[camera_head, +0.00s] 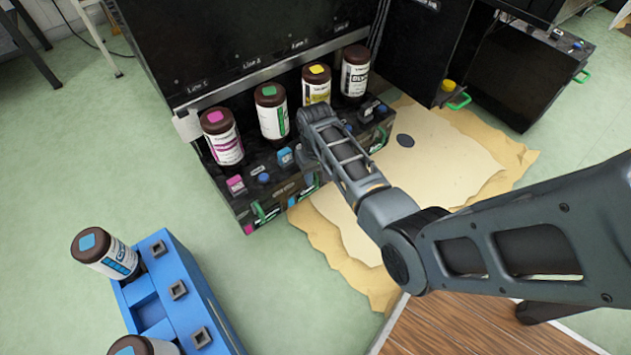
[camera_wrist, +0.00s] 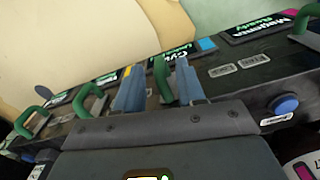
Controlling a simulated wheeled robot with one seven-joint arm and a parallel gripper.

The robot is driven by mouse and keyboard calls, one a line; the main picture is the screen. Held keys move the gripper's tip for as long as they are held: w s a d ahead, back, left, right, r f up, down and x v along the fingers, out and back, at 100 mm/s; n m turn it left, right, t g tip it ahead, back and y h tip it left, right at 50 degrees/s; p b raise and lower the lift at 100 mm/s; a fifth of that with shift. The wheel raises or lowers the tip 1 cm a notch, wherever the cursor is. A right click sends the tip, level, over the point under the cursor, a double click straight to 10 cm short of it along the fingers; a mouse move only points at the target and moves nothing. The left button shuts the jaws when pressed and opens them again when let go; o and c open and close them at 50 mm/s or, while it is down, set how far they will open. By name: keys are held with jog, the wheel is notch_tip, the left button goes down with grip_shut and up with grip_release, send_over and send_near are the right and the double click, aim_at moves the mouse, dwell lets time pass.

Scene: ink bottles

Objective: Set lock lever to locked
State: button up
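A row of green lock levers runs along the front of the black ink panel (camera_head: 243,213). In the wrist view, my gripper (camera_wrist: 157,68) is open, with its two grey-blue fingers apart. One green lever (camera_wrist: 162,78) shows between the fingers, closer to the right finger; I cannot tell whether they touch. Its label is partly hidden by the fingers. Another green lever (camera_wrist: 91,102) is left of the fingers, a third (camera_wrist: 32,122) at far left and one more (camera_wrist: 305,30) at far right. In the head view my arm hides the gripper's fingers.
Several brown ink bottles stand on the panel, including the magenta-capped one (camera_head: 222,137) and the green-capped one (camera_head: 271,110). A blue button (camera_wrist: 284,104) is right of my gripper. A blue rack (camera_head: 172,290) holds a cyan-capped bottle (camera_head: 107,254). Beige sheets (camera_head: 440,160) cover the floor beside the panel.

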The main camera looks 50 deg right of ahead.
jog(key=shift+f, duration=0.9)
jog(key=shift+c, duration=0.2)
grip_shut()
